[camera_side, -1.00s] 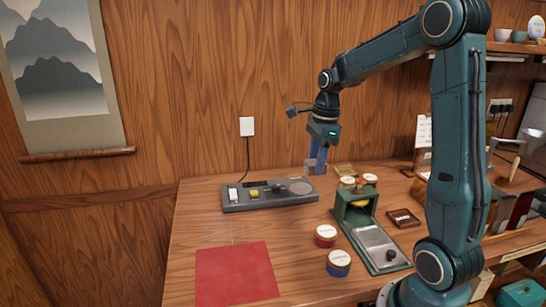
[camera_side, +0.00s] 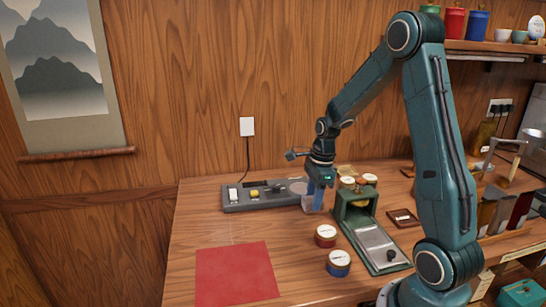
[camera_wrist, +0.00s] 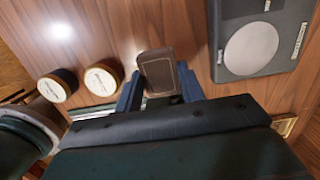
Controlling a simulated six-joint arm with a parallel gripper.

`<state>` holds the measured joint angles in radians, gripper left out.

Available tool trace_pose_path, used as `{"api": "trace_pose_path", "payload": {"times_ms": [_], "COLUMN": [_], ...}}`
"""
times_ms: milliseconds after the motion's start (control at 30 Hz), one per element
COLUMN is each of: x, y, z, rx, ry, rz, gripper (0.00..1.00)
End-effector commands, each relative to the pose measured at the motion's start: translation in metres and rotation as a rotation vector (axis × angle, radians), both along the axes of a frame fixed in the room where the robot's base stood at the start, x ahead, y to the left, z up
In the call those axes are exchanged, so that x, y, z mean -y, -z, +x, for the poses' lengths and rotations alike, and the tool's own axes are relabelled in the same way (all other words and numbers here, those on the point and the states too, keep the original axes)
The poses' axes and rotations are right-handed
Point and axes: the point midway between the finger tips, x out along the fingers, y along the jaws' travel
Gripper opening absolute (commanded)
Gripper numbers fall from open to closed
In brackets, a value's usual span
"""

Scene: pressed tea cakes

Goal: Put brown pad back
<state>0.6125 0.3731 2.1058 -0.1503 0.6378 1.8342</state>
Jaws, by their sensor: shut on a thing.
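A brown pad with a paler border line (camera_wrist: 158,72) is between the two blue fingers of my gripper (camera_wrist: 159,92) in the wrist view, and the fingers are shut on it. In the side view my gripper (camera_side: 313,205) points down, low over the table between the grey device and the green press; the pad cannot be made out clearly there. A small dark brown square tray (camera_side: 404,218) lies on the table to the right of the press.
The grey device (camera_side: 245,204) with a round plate (camera_wrist: 250,49) is left of my gripper. The green press (camera_side: 343,208) stands close on its right. Red-banded (camera_side: 325,237) and blue-banded (camera_side: 339,264) jars stand in front, two jars behind. A red mat (camera_side: 236,273) lies front left.

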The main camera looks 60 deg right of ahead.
Motion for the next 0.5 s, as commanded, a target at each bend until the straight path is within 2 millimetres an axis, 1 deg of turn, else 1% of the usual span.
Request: {"api": "trace_pose_path", "payload": {"times_ms": [300,500], "x": [0.000,0.000], "y": [0.034,0.040], "z": [-0.001,0.000], "rx": [-0.004,0.000], "ry": [0.000,-0.001], "rz": [0.002,0.000], "gripper": [0.14,0.14]}}
